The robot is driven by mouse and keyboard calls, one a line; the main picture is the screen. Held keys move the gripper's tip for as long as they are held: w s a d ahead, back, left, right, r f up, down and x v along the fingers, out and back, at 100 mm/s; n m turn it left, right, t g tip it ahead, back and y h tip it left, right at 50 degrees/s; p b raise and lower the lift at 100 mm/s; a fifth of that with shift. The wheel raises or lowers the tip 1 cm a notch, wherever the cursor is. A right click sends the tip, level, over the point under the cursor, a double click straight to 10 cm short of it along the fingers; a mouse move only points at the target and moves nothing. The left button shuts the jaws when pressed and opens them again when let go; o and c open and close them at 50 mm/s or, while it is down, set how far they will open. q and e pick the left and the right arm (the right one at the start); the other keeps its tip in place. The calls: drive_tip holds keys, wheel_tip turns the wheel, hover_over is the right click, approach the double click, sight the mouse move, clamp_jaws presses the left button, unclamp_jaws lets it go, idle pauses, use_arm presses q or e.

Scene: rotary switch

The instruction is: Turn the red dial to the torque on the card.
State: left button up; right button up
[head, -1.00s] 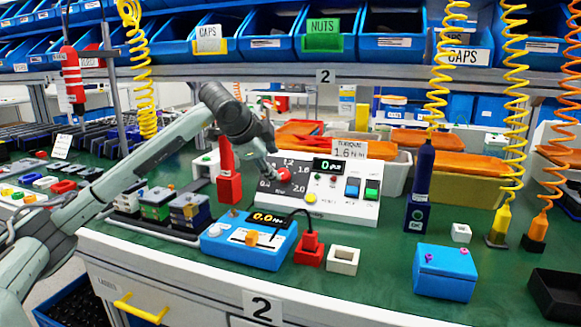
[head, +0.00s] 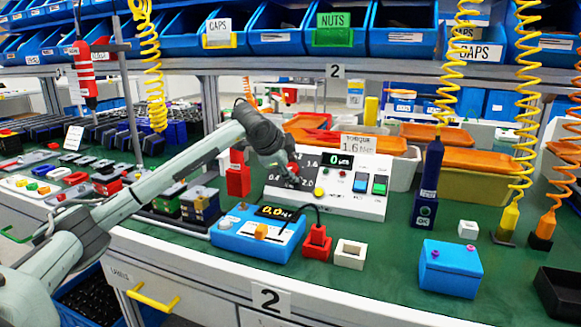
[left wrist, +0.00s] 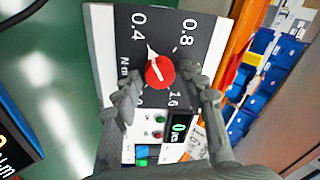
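The red dial (left wrist: 160,72) sits on the dark scale of a white control box (head: 338,203). In the left wrist view its white pointer aims at the upper left, nearest the 0.4 mark. The scale also shows 0.8 and 1.6. In the head view my left gripper hides most of the dial. The card (head: 358,143) above the box reads torque 1.6. My left gripper (left wrist: 164,80) is open, with one finger on each side of the dial; contact cannot be told. It also shows in the head view (head: 292,177). My right gripper is not in view.
The box has a green display (head: 338,161) and coloured buttons. A blue meter (head: 258,233), a red plug block (head: 317,243) and a white block (head: 350,254) stand in front. A dark blue tool (head: 427,185) hangs to the right. Green bench shows between them.

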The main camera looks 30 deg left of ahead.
use_arm(q)
drive_tip(key=c, duration=0.8)
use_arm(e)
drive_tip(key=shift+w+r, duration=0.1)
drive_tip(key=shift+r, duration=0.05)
